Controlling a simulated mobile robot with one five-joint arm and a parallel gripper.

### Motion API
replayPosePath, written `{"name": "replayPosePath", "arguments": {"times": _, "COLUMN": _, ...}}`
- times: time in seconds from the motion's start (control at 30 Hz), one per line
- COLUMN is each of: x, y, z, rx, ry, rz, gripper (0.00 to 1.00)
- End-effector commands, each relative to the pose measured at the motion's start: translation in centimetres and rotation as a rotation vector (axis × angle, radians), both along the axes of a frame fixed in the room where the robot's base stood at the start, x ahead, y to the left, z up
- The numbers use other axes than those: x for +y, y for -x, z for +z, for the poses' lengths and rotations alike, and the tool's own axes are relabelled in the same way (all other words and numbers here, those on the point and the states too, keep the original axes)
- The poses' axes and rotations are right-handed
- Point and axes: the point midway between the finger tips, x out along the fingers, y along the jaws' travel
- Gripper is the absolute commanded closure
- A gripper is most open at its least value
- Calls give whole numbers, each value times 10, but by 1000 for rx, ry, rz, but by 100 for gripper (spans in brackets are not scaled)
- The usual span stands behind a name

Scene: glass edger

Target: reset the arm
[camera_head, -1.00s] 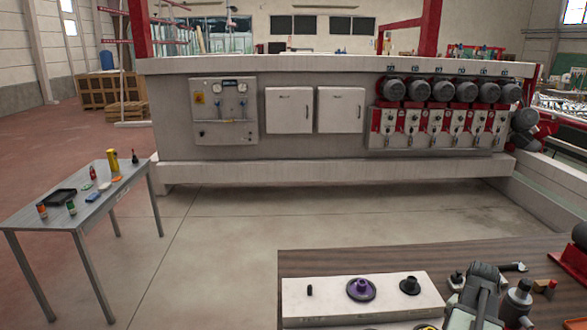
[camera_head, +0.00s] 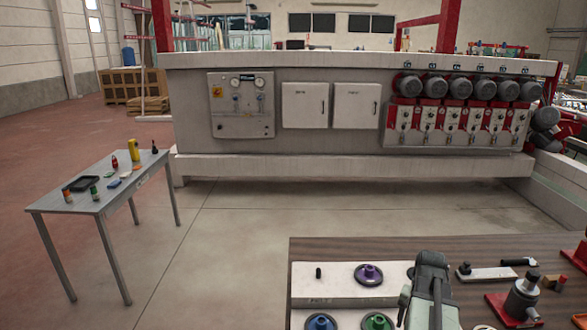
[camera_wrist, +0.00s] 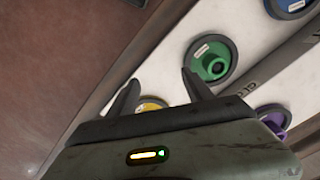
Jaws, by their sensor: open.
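My gripper (camera_wrist: 160,90) shows in the wrist view with its two dark fingers spread apart and nothing between them. It is over a white board with round coloured pieces. A green piece (camera_wrist: 212,60) is just beyond the right fingertip, and a yellow piece (camera_wrist: 152,104) shows partly between the fingers near the palm. I cannot tell how high the fingers are above them. In the head view my arm (camera_head: 432,285) stands over the right part of the white board (camera_head: 310,285) and hides some of it; the fingertips are not visible there.
The brown bench (camera_head: 400,248) also holds a grey fixture (camera_head: 522,298) on a red base and a white plate (camera_head: 487,274) at the right. A purple piece (camera_head: 368,273) and a blue piece (camera_head: 321,322) sit on the board. A metal table (camera_head: 98,204) with small items stands left. Floor between is clear.

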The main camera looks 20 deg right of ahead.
Motion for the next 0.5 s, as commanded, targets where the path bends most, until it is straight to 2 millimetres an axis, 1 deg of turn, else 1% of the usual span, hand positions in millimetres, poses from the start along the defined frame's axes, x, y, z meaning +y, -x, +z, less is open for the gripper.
{"name": "replayPosePath", "arguments": {"times": 0.03, "x": 24, "y": -15, "z": -8, "rx": 0, "ry": 0, "rz": 61, "gripper": 41}}
{"name": "replayPosePath", "arguments": {"times": 0.07, "x": 38, "y": -23, "z": -10, "rx": 0, "ry": 0, "rz": 100, "gripper": 41}}
{"name": "replayPosePath", "arguments": {"times": 0.17, "x": 100, "y": -54, "z": -21, "rx": 0, "ry": 0, "rz": 258, "gripper": 41}}
{"name": "replayPosePath", "arguments": {"times": 0.2, "x": 130, "y": -66, "z": -27, "rx": 0, "ry": 0, "rz": 334, "gripper": 41}}
{"name": "replayPosePath", "arguments": {"times": 0.27, "x": 180, "y": -81, "z": -35, "rx": 0, "ry": -1, "rz": 458, "gripper": 41}}
{"name": "replayPosePath", "arguments": {"times": 0.3, "x": 213, "y": -88, "z": -39, "rx": 0, "ry": -1, "rz": 538, "gripper": 41}}
{"name": "replayPosePath", "arguments": {"times": 0.37, "x": 257, "y": -94, "z": -45, "rx": 0, "ry": -1, "rz": 645, "gripper": 41}}
{"name": "replayPosePath", "arguments": {"times": 0.4, "x": 283, "y": -96, "z": -48, "rx": 0, "ry": -1, "rz": 708, "gripper": 41}}
{"name": "replayPosePath", "arguments": {"times": 0.5, "x": 330, "y": -97, "z": -53, "rx": 1, "ry": 0, "rz": 825, "gripper": 41}}
